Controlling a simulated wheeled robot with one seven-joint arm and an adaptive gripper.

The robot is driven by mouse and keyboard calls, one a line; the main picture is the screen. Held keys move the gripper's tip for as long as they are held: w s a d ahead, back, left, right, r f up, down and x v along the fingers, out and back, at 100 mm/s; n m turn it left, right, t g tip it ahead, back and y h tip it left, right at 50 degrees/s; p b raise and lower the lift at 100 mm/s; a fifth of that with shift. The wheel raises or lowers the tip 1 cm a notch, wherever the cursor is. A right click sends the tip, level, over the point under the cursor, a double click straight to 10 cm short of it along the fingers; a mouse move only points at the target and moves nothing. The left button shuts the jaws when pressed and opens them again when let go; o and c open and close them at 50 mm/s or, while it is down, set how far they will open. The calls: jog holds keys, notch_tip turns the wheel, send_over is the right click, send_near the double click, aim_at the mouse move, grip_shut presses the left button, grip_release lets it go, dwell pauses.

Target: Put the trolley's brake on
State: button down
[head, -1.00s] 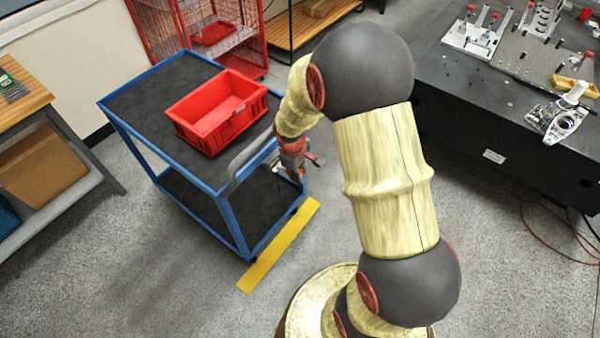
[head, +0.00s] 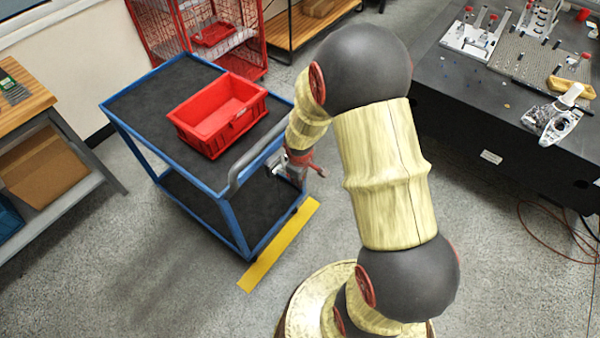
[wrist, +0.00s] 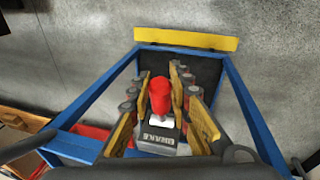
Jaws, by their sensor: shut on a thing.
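The trolley (head: 145,163) has a blue frame, two dark shelves and a grey push handle (head: 245,160) at its near end. In the wrist view, the brake lever has a red knob (wrist: 161,97) on a white stem, above a dark block labelled BRAKE (wrist: 157,140). My gripper (head: 305,165) is at the trolley's handle end. In the wrist view, my gripper (wrist: 161,82) has its yellow-padded fingers on either side of the red knob, shut on it. The exact contact is hard to see. In the head view, the knob is hidden by my gripper.
A red bin (head: 215,145) sits on the trolley's top shelf. A yellow floor strip (head: 278,246) lies along its near end. A wooden bench (head: 20,95) stands left, a red wire cage (head: 190,22) behind, and a dark table (head: 470,105) with fixtures right. Near floor is clear.

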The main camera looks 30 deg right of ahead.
notch_tip(320, 180, down, 11)
jog(key=m+t+y+b, duration=0.1)
jog(key=t+y+b, duration=0.2)
jog(key=t, duration=0.7)
jog(key=shift+w+a+r+b, duration=0.15)
jog(key=shift+w+b, duration=0.15)
jog(key=shift+b, duration=0.45)
dwell(0.4)
jog(key=c, duration=1.9)
grip_release()
jog(key=shift+w, duration=0.1)
jog(key=shift+o, duration=1.4)
